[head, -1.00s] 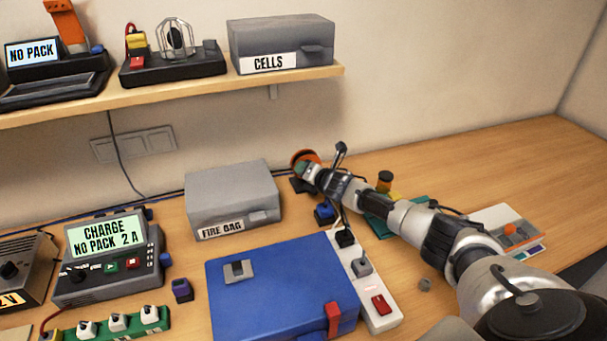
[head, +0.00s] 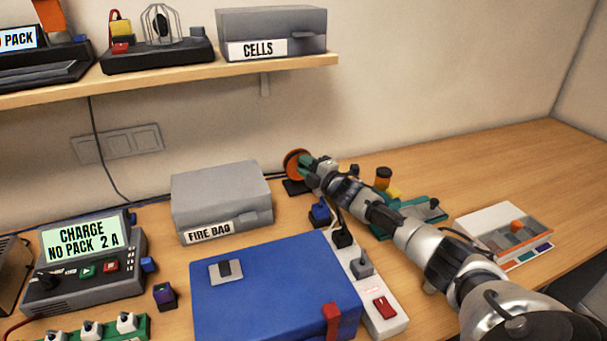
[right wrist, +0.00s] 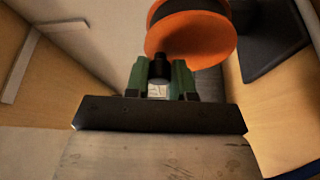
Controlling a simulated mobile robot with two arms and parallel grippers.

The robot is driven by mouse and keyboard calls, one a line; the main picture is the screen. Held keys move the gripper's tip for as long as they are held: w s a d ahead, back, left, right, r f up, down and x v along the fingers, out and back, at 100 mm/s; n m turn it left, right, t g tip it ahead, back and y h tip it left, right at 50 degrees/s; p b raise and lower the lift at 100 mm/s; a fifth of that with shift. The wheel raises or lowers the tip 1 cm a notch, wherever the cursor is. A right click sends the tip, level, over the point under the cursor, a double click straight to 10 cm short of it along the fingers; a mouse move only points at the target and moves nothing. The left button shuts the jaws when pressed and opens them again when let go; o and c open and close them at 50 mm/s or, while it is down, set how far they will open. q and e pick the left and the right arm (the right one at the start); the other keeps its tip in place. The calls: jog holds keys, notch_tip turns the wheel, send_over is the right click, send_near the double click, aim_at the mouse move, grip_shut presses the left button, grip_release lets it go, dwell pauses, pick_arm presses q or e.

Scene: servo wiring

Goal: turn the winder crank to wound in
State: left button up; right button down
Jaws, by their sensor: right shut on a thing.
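The winder (head: 296,163) is an orange reel on a dark base, at the back of the desk against the wall. In the right wrist view its orange reel (right wrist: 196,34) fills the top middle. My right gripper (head: 308,167) reaches it from the right, at the reel's face. In the right wrist view my right gripper (right wrist: 160,78) has its green fingers shut on a dark knob, the crank handle (right wrist: 160,66). The rest of the crank is hidden by the gripper and the reel. My left gripper is in neither view.
A grey fire bag box (head: 222,200) stands left of the winder, and a blue case (head: 270,290) lies in front. A power strip (head: 378,300) and a small blue plug block (head: 319,213) sit near my right arm. A parts tray (head: 505,232) lies to the right.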

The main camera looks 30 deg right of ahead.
jog(key=shift+s+d+f+m+t+b, duration=0.1)
jog(key=shift+d+m+t+b, duration=0.1)
jog(key=shift+m+b, duration=0.35)
jog(key=shift+d+f+m+t+b, duration=0.1)
jog(key=shift+m+t+b, duration=0.15)
jog(key=shift+m, duration=0.5)
jog(key=shift+r+h, duration=0.1)
jog(key=shift+h, duration=0.2)
jog(key=c, duration=1)
grip_release()
jog(key=shift+d, duration=0.1)
jog(key=shift+o, duration=0.2)
